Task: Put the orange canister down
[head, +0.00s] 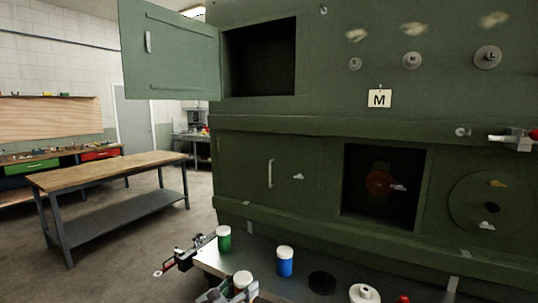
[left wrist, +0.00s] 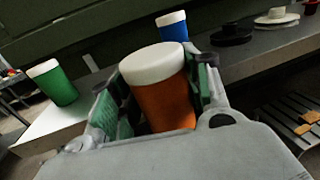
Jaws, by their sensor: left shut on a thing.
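The orange canister (left wrist: 165,103) with a white lid stands between the green-padded fingers of my left gripper (left wrist: 155,108) in the left wrist view. The fingers are shut on it. In the head view my left gripper (head: 232,292) is at the bottom edge, with the canister's white lid (head: 242,278) and a little orange showing. The canister is at the near side of the grey bench (head: 210,259); its base is hidden, so I cannot tell whether it touches anything. My right gripper is not in view.
A green canister (head: 224,238) and a blue canister (head: 285,261) stand on the bench. A black disc (head: 322,282) and a white round part (head: 364,293) lie to the right. A red-handled clamp (head: 185,257) sits at the bench's left end.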

